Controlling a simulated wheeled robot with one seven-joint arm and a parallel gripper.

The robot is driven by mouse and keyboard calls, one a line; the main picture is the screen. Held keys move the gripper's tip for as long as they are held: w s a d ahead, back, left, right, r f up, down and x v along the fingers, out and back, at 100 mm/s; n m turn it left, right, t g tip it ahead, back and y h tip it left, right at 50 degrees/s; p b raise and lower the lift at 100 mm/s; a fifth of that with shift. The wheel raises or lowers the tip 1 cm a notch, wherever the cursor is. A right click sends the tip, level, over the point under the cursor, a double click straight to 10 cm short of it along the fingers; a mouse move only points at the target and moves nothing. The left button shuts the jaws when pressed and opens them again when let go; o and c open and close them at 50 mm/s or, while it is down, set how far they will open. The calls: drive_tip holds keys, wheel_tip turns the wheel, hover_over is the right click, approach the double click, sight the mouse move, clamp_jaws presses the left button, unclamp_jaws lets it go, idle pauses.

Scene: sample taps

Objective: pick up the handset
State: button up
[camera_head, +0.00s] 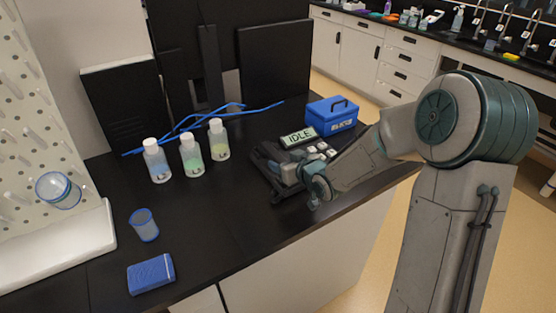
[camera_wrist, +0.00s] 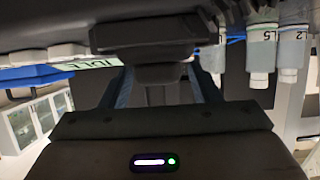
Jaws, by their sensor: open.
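My gripper (camera_head: 268,162) reaches in from the right, low over the dark counter beside the instrument with the "IDLE" display (camera_head: 298,136). Its jaws are open. In the wrist view, a dark blocky piece that looks like the handset (camera_wrist: 145,42) lies between and beyond the fingers (camera_wrist: 163,85). I cannot tell whether the fingers touch it. In the head view the handset does not stand out from the dark gripper and counter. The display also shows at the left of the wrist view (camera_wrist: 97,64).
Three capped bottles (camera_head: 191,155) stand left of my gripper. A blue case (camera_head: 332,113) stands behind the instrument. Blue tubing (camera_head: 215,111) lies behind the bottles. A blue cup (camera_head: 144,226) and blue box (camera_head: 151,274) are at front left. The counter between them and my gripper is clear.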

drive_tip(key=shift+w+a+f, duration=0.2)
drive_tip(key=shift+w+a, duration=0.05)
drive_tip(key=shift+w, duration=0.1)
drive_tip(key=c, duration=1.2)
drive_tip(key=shift+o, duration=0.2)
drive_tip(key=shift+r, duration=0.15)
